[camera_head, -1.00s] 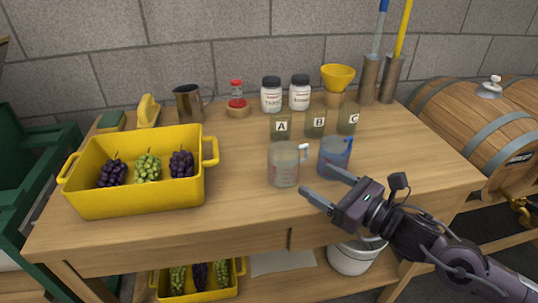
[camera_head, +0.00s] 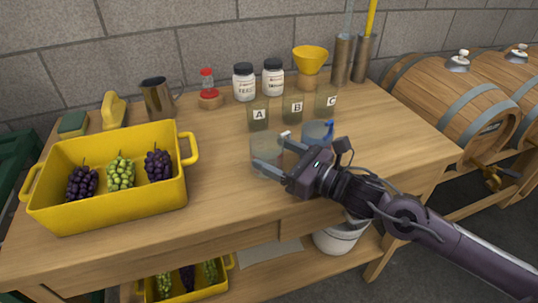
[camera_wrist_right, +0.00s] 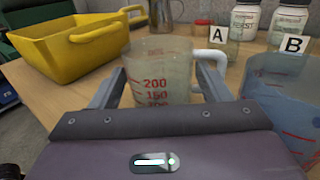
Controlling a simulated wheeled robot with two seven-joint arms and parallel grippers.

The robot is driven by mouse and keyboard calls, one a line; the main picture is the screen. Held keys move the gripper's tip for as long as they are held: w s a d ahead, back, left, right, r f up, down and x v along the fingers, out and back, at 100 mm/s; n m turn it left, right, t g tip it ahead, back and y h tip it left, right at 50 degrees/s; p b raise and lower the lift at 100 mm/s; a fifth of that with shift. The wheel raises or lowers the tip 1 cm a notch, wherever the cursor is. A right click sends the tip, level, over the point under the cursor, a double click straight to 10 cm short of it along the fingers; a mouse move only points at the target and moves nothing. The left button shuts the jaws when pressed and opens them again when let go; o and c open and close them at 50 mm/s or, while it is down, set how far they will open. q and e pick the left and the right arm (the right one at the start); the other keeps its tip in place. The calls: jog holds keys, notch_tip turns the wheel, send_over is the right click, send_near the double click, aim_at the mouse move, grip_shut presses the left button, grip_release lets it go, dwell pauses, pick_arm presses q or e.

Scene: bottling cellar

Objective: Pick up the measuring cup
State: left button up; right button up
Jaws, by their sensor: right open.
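A clear measuring cup (camera_head: 262,147) with red markings and a white handle stands upright on the wooden table. In the right wrist view the clear cup (camera_wrist_right: 163,70) is straight ahead, between the fingers, its handle towards the right finger. My right gripper (camera_head: 269,152) is open, with one finger on each side of the cup; I cannot tell whether they touch it. It partly covers the cup in the head view. A blue-tinted measuring cup (camera_head: 316,130) stands just right of it and shows at the right in the wrist view (camera_wrist_right: 278,92). My left gripper is not in view.
Glass jars labelled A (camera_head: 259,120), B (camera_head: 293,112) and C (camera_head: 326,105) stand behind the cups. A yellow crate (camera_head: 110,207) with grapes is at the left. White-lidded-dark jars (camera_head: 244,85), a yellow funnel (camera_head: 310,61) and a metal jug (camera_head: 156,98) are at the back.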

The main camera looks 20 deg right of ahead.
aim_at(254, 144)
jog(key=x, duration=0.3)
jog(key=shift+w+r, duration=0.1)
jog(key=shift+w, duration=0.05)
jog(key=shift+w+a, duration=0.4)
jog(key=shift+a, duration=0.1)
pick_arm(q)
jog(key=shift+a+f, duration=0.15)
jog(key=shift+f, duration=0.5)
pick_arm(e)
jog(key=c, duration=0.6)
